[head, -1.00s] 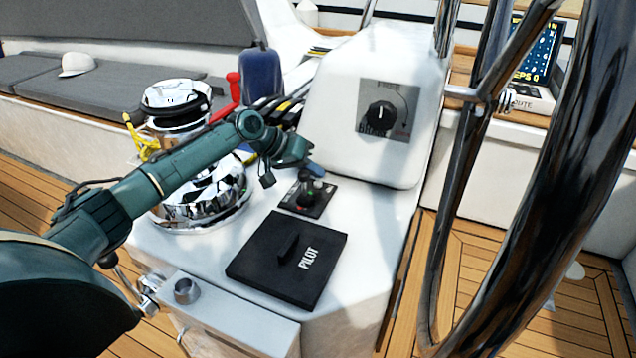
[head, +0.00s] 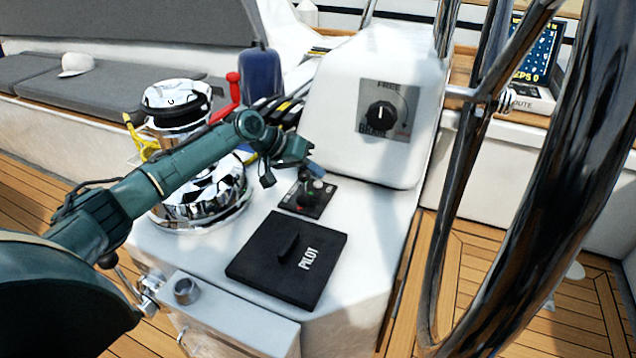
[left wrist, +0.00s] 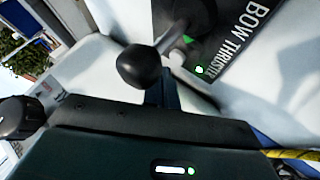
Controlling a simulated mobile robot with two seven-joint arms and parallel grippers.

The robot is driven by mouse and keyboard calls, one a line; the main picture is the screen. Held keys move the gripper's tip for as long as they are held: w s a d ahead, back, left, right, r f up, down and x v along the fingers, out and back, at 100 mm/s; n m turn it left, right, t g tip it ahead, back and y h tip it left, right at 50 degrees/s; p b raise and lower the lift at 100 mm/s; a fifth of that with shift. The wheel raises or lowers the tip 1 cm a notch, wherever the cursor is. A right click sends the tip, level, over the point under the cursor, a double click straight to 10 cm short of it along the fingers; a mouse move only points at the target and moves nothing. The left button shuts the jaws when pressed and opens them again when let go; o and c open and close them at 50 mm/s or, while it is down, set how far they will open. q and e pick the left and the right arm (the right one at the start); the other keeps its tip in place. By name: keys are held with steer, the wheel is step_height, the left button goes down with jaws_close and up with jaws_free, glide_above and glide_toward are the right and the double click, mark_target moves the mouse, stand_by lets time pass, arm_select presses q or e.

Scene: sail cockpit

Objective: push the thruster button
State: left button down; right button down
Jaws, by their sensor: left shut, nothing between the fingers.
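The bow thruster panel (head: 308,197) is a small black plate on the white console, with a green light on it. In the left wrist view the panel (left wrist: 235,50) shows "BOW THRUSTER" lettering, a lit green light (left wrist: 200,69) and a joystick with a black ball (left wrist: 140,66). A small pale round part (left wrist: 176,57), perhaps the button, shows beside the fingertips. My left gripper (head: 316,170) is shut and empty, its tips just over the panel's far edge. It also shows in the left wrist view (left wrist: 160,80). I cannot tell whether the tips touch anything.
A black PILOT cover (head: 288,260) lies in front of the panel. A white pod with a rotary knob (head: 382,116) rises behind it. A chrome winch (head: 205,190) stands to the left, and a large steering wheel (head: 560,170) to the right.

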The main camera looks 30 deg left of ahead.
stand_by(0.4)
arm_select(q)
steer(key=shift+f, duration=0.4)
steer(key=shift+s+d+f, duration=0.1)
steer(key=shift+s+f, duration=0.15)
steer(key=shift+f, duration=0.75)
stand_by(0.9)
steer(key=shift+r+p, duration=0.45)
steer(key=shift+p, duration=0.25)
steer(key=shift+d+r, duration=0.1)
